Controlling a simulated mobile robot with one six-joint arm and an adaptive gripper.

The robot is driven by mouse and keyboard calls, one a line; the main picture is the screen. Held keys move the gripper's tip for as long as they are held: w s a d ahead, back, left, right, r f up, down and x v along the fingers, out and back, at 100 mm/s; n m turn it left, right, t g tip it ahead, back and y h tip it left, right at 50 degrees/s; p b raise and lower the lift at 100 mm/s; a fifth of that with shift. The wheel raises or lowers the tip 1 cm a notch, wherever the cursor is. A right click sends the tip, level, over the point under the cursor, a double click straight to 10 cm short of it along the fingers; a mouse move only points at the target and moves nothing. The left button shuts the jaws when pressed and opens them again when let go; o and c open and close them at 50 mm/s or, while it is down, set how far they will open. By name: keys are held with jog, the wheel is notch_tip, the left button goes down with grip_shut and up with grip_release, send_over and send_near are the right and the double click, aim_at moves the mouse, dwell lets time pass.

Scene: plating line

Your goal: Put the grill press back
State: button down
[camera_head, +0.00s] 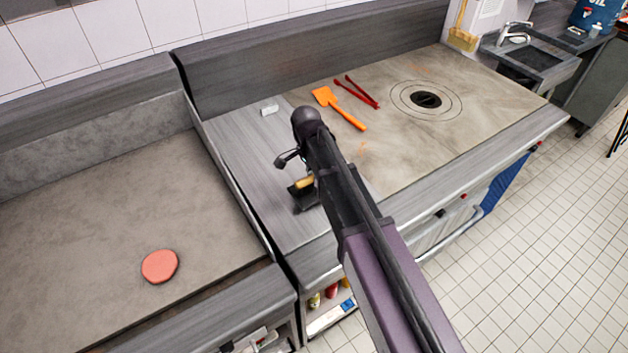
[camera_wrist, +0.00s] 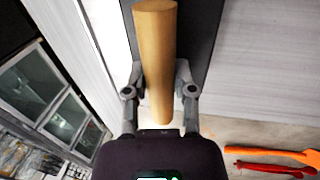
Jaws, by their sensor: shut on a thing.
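The grill press (camera_head: 306,200) has a dark flat plate and a light wooden handle (camera_head: 304,183). In the head view it is over the brushed steel strip, left of the tan cooking plate, and partly hidden by my arm. My gripper (camera_head: 300,176) is shut on the handle. The wrist view shows the wooden handle (camera_wrist: 155,60) between the two fingers of my gripper (camera_wrist: 159,76), with the dark plate (camera_wrist: 200,22) behind it. I cannot tell whether the plate touches the steel.
A red patty (camera_head: 160,266) lies on the left griddle (camera_head: 90,230), beyond a raised steel divider. An orange spatula (camera_head: 338,107) and red tongs (camera_head: 362,93) lie on the tan cooking plate (camera_head: 400,150). A small white block (camera_head: 269,109) sits at the back of the steel strip.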

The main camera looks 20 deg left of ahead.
aim_at(314, 189)
jog(key=shift+s+f+b, duration=0.1)
jog(key=shift+f+b, duration=1.25)
jog(key=shift+f, duration=0.3)
jog(key=shift+f, duration=0.1)
jog(key=shift+c, duration=2.2)
grip_release()
notch_tip(314, 189, up, 12)
jog(key=w+a+p, duration=0.1)
jog(key=p, duration=1)
jog(key=shift+w+a+p, duration=0.25)
jog(key=shift+a+p, duration=0.05)
jog(key=shift+p, duration=0.05)
